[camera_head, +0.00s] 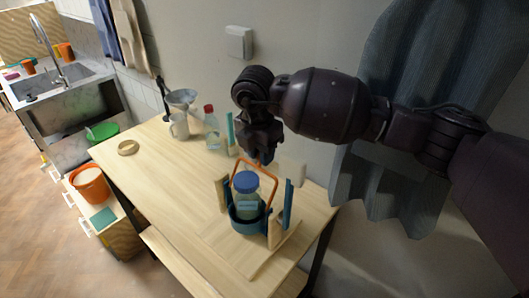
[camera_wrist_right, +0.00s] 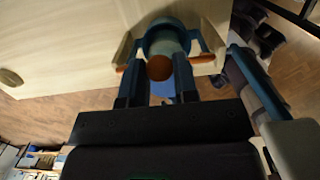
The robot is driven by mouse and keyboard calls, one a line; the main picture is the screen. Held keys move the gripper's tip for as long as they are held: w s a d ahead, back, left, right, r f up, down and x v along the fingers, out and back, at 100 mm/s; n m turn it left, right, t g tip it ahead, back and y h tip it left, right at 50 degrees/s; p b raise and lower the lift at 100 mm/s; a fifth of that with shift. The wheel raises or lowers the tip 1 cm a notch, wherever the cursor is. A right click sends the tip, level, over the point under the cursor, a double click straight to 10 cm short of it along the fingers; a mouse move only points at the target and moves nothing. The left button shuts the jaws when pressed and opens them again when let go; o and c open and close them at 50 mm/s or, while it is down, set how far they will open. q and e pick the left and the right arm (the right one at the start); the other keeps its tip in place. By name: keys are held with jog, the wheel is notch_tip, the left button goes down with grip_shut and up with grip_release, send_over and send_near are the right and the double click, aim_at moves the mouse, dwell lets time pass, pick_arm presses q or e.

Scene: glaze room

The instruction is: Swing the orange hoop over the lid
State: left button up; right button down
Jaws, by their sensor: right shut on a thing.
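The orange hoop (camera_head: 262,169) stands up around a clear jar with a blue lid (camera_head: 246,181). Its top bar shows just above and behind the lid in the head view. The jar (camera_head: 248,208) sits upright in a blue ring holder (camera_head: 250,226) between upright posts on a wooden base. My right gripper (camera_head: 262,159) comes from above and is shut on the hoop's top. In the wrist view an orange-brown part of the hoop (camera_wrist_right: 159,68) lies between the fingers (camera_wrist_right: 158,88). The fingers hide part of the hoop there. My left gripper is not in view.
A blue curtain (camera_head: 400,180) hangs at right. The table's left front is clear.

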jog(key=shift+s+a+r, duration=0.15)
jog(key=shift+s+a, duration=0.15)
jog(key=c, duration=0.9)
grip_release()
jog(key=shift+r, duration=0.1)
notch_tip(320, 180, up, 11)
jog(key=b, duration=0.1)
jog(key=shift+s+a+f, duration=0.2)
jog(key=shift+s+a, duration=0.15)
